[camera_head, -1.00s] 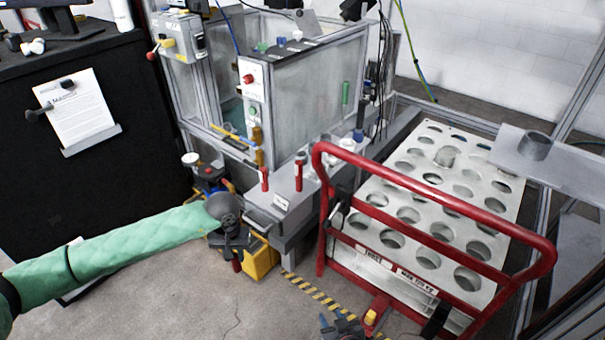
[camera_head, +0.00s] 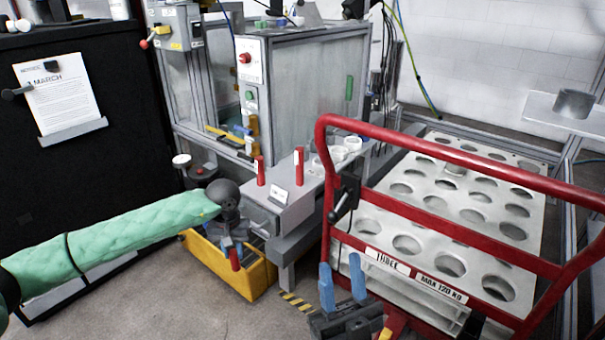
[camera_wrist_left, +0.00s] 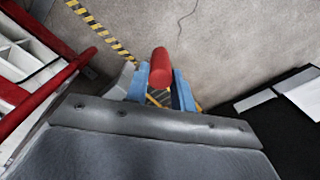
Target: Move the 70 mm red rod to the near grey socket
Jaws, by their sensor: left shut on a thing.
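My left gripper (camera_head: 235,250) is shut on a red rod (camera_head: 235,260), held low beside the front end of the grey bench, over the yellow bin. In the left wrist view the red rod (camera_wrist_left: 161,68) sits between the blue fingers and points away from the wrist. Two more red rods stand upright on the bench, one on the left (camera_head: 260,172) and one on the right (camera_head: 299,165). My right gripper (camera_head: 342,284) is at the bottom of the head view, its blue fingers apart with nothing between them. I cannot tell which ring is the near grey socket.
Several pale rings (camera_head: 338,153) stand on the bench behind the rods. A red-framed trolley (camera_head: 325,185) stands right of the bench. A yellow bin (camera_head: 238,280) is below my left gripper. A grey cup (camera_head: 574,103) is on the right shelf.

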